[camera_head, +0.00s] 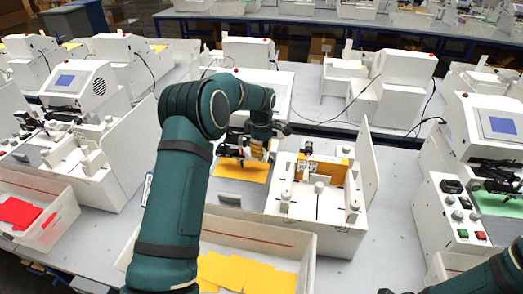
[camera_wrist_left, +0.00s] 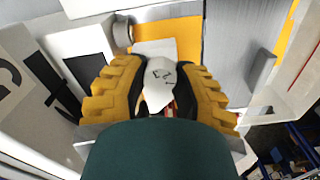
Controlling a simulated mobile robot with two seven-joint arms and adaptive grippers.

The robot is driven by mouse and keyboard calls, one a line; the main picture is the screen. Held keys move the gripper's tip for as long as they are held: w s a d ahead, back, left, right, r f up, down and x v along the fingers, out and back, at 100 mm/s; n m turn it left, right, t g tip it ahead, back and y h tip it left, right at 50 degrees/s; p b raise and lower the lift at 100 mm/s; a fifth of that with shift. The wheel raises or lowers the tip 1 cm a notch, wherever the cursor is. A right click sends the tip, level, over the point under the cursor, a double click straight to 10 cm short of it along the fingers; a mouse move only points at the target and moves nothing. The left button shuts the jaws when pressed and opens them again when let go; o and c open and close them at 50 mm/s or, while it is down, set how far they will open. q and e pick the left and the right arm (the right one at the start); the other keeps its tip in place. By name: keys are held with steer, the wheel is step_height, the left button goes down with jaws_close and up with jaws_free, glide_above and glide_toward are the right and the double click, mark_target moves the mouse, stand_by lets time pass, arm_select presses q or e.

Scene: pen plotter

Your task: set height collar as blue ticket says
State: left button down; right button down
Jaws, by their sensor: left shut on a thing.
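My left gripper (camera_head: 258,150) reaches over the middle white plotter, with its yellow fingers pointing down near the pen carriage above a yellow card (camera_head: 240,171). My right gripper is out of view.
An open white box (camera_head: 312,213) with posts and yellow cards stands right of the plotter. A white bin (camera_head: 262,228) with yellow cards is in front. Similar plotters stand left and right, and a bin with red cards (camera_head: 20,213) is at left.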

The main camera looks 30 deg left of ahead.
arm_select(q)
steer(key=m, duration=0.4)
steer(key=shift+m, duration=0.3)
steer(key=m, duration=1)
steer(key=shift+m, duration=2.9)
steer(key=c, duration=0.6)
jaws_free()
steer(key=shift+c, duration=0.2)
step_height(320, 180, up, 12)
